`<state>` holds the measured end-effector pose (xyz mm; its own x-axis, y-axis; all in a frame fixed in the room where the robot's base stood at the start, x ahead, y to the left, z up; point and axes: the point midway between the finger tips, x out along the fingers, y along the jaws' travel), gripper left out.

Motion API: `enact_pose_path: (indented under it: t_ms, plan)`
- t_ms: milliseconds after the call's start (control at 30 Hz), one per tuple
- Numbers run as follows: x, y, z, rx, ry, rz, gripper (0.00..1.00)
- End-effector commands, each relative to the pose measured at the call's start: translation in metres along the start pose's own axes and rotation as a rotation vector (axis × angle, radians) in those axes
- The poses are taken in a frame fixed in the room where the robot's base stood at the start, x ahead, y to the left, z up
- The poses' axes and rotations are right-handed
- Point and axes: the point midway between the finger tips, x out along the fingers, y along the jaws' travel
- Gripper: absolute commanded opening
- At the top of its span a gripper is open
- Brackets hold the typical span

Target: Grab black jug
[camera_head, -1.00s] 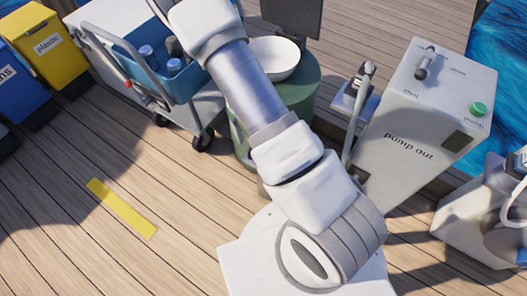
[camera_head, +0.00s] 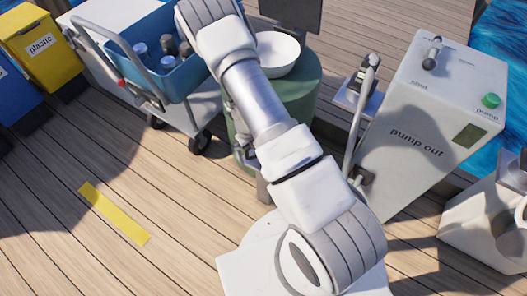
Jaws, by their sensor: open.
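I cannot make out a black jug for certain. A blue crate (camera_head: 180,87) on a wheeled cart at the upper left holds several small items. Among them are blue-grey bottles (camera_head: 140,50) and dark grey, round-topped items (camera_head: 168,45) beside them. They are too small to tell whether one is a jug. My arm reaches up across the middle of the view, to the right of the crate, and runs out at the top edge.
A green drum (camera_head: 293,105) carries a white bowl (camera_head: 277,55) behind my arm. A grey pump-out unit (camera_head: 418,140) stands right. The cart (camera_head: 203,105) and a yellow plastic bin (camera_head: 42,45) are left. Wooden deck with a yellow strip (camera_head: 114,214) is clear at lower left.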

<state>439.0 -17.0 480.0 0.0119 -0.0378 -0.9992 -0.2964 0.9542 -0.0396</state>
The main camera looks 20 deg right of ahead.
Motion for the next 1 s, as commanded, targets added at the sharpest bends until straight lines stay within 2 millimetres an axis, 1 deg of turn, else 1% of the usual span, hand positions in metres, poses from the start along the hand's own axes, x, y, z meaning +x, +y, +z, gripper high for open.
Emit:
enact_pose_path:
  t_ms: [33, 67, 267, 367, 500, 767, 800, 833, 1000]
  plan:
    - [0.008, -0.0004, -0.0003, 0.001, 0.0, 0.001, 1.0]
    - [0.0093, -0.0002, -0.0003, 0.001, 0.0, 0.001, 1.0]
    - [0.0083, 0.0, 0.0001, 0.0, 0.0, 0.001, 1.0]
    - [0.0082, 0.0, 0.0001, 0.0, 0.0, 0.001, 0.84]
    - [0.0081, 0.0, 0.0001, 0.0, 0.0, 0.001, 0.59]
    - [0.008, -0.0001, 0.0002, 0.0, 0.0, 0.0, 0.12]
    - [0.008, -0.0002, 0.0002, 0.0, -0.001, 0.0, 0.05]
    - [0.008, -0.0001, 0.0002, 0.0, -0.001, 0.0, 0.0]
    - [0.0077, -0.0004, 0.0005, 0.0, -0.001, 0.0, 0.0]
